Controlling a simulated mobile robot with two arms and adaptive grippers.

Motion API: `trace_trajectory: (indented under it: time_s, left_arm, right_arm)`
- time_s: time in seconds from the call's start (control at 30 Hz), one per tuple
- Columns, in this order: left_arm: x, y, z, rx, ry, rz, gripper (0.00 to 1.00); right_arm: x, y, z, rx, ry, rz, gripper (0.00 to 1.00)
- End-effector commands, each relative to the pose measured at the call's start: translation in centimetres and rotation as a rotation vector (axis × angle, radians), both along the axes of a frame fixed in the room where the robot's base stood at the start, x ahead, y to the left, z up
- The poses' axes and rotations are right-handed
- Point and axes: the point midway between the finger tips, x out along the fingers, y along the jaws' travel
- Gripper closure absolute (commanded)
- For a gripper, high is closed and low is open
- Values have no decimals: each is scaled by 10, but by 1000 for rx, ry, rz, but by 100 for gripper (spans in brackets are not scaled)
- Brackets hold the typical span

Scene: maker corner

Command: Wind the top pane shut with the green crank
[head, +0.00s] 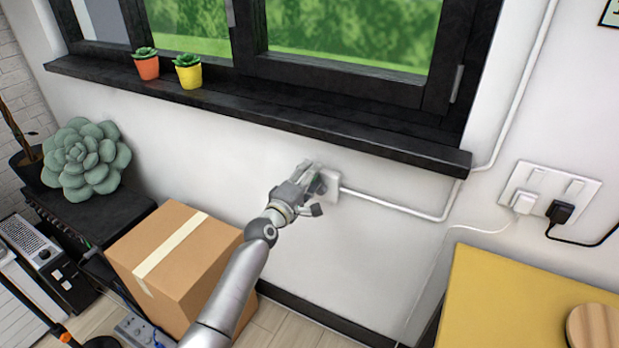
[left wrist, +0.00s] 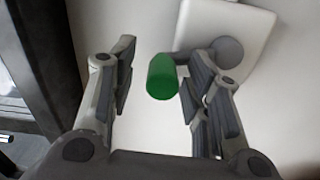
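The green crank handle (left wrist: 162,77) shows in the left wrist view on a grey arm from a white wall box (left wrist: 240,25). My left gripper (head: 310,192) is at the box. In the left wrist view its fingers (left wrist: 160,84) are open on either side of the handle, with gaps visible at both sides. Only the lower part of the window (head: 345,68) shows; I cannot make out the top pane. My right gripper is not in view.
A black sill (head: 260,113) juts out above my gripper, with two potted plants (head: 188,71) on it. A cardboard box (head: 195,275) stands left of my arm. A yellow surface (head: 500,290) is at lower right, below a socket panel (head: 550,190).

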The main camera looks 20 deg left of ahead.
Motion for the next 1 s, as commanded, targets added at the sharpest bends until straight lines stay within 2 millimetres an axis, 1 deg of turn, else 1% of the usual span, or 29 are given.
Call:
trace_trajectory:
  time_s: [0.23, 0.37, 0.47, 0.8, 0.9, 1.0]
  left_arm:
    - [-2, -1, -1, -1, 2, -2, 56]
    - [-12, 1, -2, -4, 3, -3, 56]
    - [-27, 4, -2, -3, 4, -2, 56]
    - [-90, 17, -2, 0, 3, 0, 56]
    - [-103, 20, -1, 0, 2, 0, 56]
    - [-112, 22, -1, 0, 1, -1, 56]
  right_arm:
    - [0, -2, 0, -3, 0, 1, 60]
    - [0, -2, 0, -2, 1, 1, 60]
    - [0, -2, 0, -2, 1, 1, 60]
    - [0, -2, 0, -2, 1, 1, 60]
    - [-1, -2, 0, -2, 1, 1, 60]
    - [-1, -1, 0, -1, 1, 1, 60]
